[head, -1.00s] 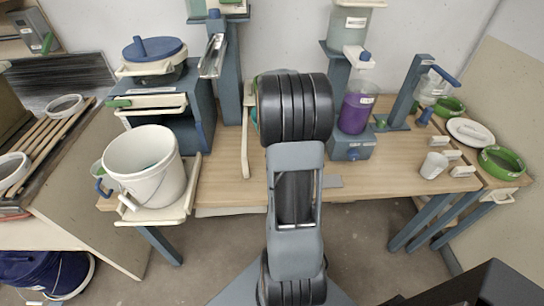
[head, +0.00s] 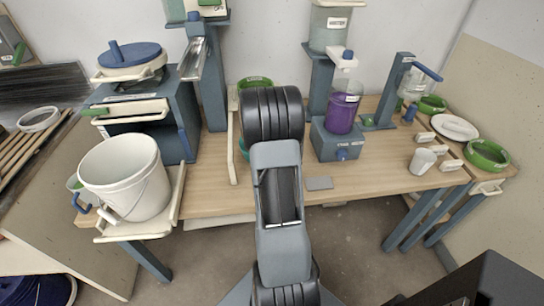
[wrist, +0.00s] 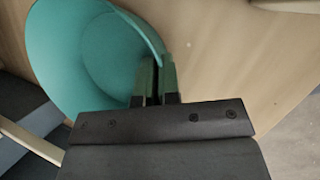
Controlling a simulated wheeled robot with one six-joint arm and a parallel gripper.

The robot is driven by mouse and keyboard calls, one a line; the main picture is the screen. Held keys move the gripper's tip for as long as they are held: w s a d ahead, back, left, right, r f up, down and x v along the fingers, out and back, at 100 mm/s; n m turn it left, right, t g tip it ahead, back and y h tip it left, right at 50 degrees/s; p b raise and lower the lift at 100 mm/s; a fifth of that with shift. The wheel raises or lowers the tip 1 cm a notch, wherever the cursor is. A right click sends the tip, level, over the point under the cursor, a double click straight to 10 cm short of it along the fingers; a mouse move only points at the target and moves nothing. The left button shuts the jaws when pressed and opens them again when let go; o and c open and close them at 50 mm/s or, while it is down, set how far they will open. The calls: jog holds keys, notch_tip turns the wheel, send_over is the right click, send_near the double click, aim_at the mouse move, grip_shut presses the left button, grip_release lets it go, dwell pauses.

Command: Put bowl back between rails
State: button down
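A teal bowl (wrist: 85,60) fills the upper left of the wrist view. A sliver of teal (head: 244,150) shows beside my arm in the head view; the rest is hidden behind the arm. My gripper (wrist: 157,65) has its two green-tipped fingers close together at the bowl's right rim, with the rim running between them. It appears shut on the rim. A long pale rail (head: 232,147) lies on the wooden table (head: 205,190) left of my arm. A pale strip (wrist: 30,140) also shows at lower left in the wrist view. Any second rail is hidden behind my arm in the head view.
A white bucket (head: 126,178) stands on a tray at the table's left end. A dispenser with purple liquid (head: 341,113) stands right of my arm. A white cup (head: 422,160), green bowl (head: 488,155) and white dish (head: 455,127) are at the right. A green-rimmed container (head: 254,82) stands behind my arm.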

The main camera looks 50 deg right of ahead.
jog(key=shift+f, duration=0.2)
jog(key=c, duration=1.8)
grip_release()
jog(key=o, duration=0.5)
jog(key=shift+c, duration=0.2)
jog(key=w+p+v, duration=0.1)
jog(key=p+v, duration=0.1)
jog(key=v, duration=1)
jog(key=s+a+r+m+y, duration=0.1)
jog(key=s+a+r+m, duration=0.1)
jog(key=a, duration=0.7)
jog(key=s+a+r+m+t+y, duration=0.1)
jog(key=s+a+m, duration=0.4)
jog(key=a, duration=0.5)
jog(key=s+a+r+m+t+y, duration=0.1)
jog(key=s+a+r+m+y, duration=0.2)
jog(key=a+m, duration=0.4)
jog(key=a, duration=0.3)
jog(key=shift+a, duration=0.2)
